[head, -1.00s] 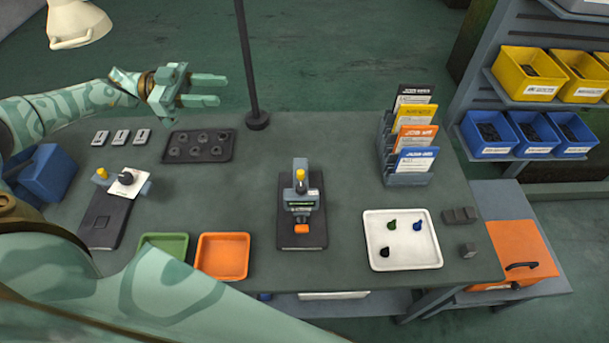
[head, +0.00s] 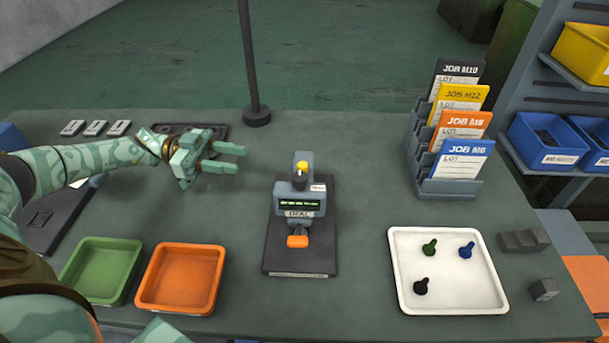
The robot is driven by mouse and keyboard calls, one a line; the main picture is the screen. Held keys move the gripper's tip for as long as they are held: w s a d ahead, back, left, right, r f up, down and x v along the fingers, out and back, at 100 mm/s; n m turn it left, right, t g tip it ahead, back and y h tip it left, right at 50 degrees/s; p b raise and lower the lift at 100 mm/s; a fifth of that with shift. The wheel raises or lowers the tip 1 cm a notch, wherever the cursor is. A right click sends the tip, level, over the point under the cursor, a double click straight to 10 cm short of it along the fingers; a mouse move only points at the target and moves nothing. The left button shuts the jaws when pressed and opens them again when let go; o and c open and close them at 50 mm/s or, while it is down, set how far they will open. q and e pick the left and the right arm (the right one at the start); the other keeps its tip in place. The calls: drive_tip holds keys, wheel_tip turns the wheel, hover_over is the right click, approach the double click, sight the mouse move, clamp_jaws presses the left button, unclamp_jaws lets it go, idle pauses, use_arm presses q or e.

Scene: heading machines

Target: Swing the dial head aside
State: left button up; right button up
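A gauge stand sits at the middle of the bench on a dark base plate (head: 275,256). The head is over the plate, facing me. My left gripper (head: 239,159) is open and empty, up and to the left of the head, apart from it, fingers pointing right. My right gripper is out of view.
Green tray (head: 103,270) and orange tray (head: 181,279) lie front left. A white tray (head: 447,297) with three small knobs lies right. A card rack (head: 450,188) stands back right.

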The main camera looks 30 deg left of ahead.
sight(303, 168)
use_arm(q)
drive_tip(key=p+x, duration=0.1)
drive_tip(key=x, duration=1.4)
drive_tip(key=shift+d+r+p, duration=0.15)
drive_tip(key=shift+d+p, duration=0.1)
drive_tip(key=shift+p, duration=0.1)
clamp_jaws()
